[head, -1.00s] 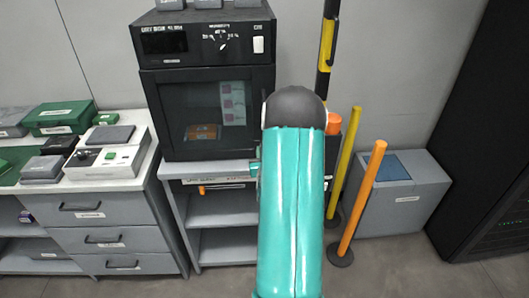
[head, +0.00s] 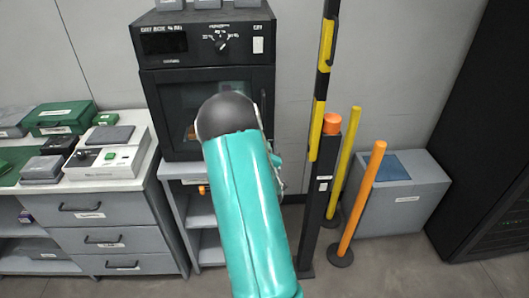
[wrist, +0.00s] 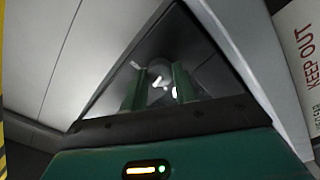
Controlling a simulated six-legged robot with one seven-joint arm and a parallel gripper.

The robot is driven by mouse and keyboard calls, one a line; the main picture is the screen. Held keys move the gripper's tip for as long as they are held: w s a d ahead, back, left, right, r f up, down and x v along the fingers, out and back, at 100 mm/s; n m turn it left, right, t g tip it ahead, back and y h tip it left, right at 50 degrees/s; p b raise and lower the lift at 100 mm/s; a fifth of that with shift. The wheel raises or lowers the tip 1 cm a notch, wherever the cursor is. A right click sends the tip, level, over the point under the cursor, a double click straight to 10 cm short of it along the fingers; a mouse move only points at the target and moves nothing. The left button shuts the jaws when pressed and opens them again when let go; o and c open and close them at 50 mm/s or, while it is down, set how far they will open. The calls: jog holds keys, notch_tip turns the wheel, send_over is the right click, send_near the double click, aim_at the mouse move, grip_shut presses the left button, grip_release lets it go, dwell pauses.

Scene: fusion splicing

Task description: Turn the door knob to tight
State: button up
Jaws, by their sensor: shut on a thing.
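The black dry box (head: 157,95) stands on a grey shelf unit in the head view, with its windowed door (head: 180,92) closed as far as I can see. My teal arm crosses in front of the door and hides much of it. My gripper is hidden behind the arm in the head view. In the wrist view my gripper (wrist: 158,87) shows two green fingers closed around a small pale piece, which looks like the door knob (wrist: 158,79). The knob's marking and turn angle cannot be read.
A dark post with an orange top (head: 332,123), a yellow pole (head: 345,160) and an orange pole (head: 361,205) stand close right of my arm. A grey bin (head: 410,190) stands behind. Grey drawers (head: 92,238) are at left. A KEEP OUT sign (wrist: 302,45) shows in the wrist view.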

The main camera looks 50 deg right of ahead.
jog(key=n, duration=0.3)
jog(key=shift+n, duration=1.9)
jog(key=shift+s+d, duration=0.1)
jog(key=o, duration=1)
jog(key=v, duration=1.3)
jog(key=shift+s+a, duration=0.25)
jog(key=shift+a, duration=0.1)
